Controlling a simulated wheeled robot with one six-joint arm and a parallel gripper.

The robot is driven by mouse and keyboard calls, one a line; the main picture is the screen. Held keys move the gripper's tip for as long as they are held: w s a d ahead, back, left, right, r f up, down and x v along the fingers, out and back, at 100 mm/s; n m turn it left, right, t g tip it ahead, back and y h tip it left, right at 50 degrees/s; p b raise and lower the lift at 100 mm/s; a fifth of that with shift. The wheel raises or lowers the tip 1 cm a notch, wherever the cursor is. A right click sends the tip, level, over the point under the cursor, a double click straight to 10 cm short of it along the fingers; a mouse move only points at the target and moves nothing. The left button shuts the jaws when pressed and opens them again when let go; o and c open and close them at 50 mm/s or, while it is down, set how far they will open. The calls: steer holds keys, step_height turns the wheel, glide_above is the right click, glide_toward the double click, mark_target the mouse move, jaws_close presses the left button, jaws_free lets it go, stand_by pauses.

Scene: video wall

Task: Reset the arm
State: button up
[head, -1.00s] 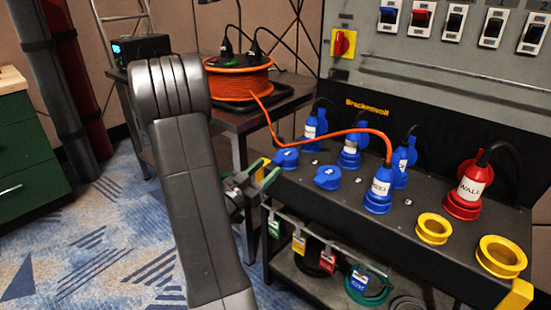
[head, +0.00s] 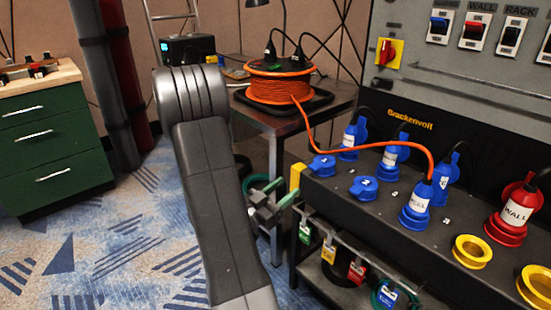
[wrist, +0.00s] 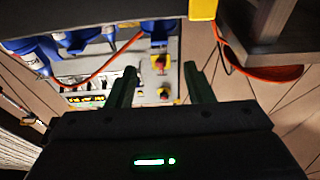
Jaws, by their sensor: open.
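My gripper (head: 268,203) shows in the head view just right of my raised grey arm, which hides part of it. It is beside the left end of the black socket bench and seems apart from it. In the wrist view my gripper (wrist: 160,76) has its two green fingers spread with nothing between them. Beyond the fingers, that view shows the panel and blue plugs in a turned picture.
The black socket bench (head: 335,193) carries blue plugs, a red plug (head: 516,212) and yellow sockets. An orange cable reel (head: 279,85) stands on a side table behind. A green drawer cabinet (head: 50,140) is at left. Carpet between is clear.

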mark_target(317, 164)
steer(key=b+x, duration=0.2)
steer(key=x, duration=1.1)
steer(key=shift+w+d+r, duration=0.2)
steer(key=shift+d+r, duration=0.05)
steer(key=shift+r, duration=0.05)
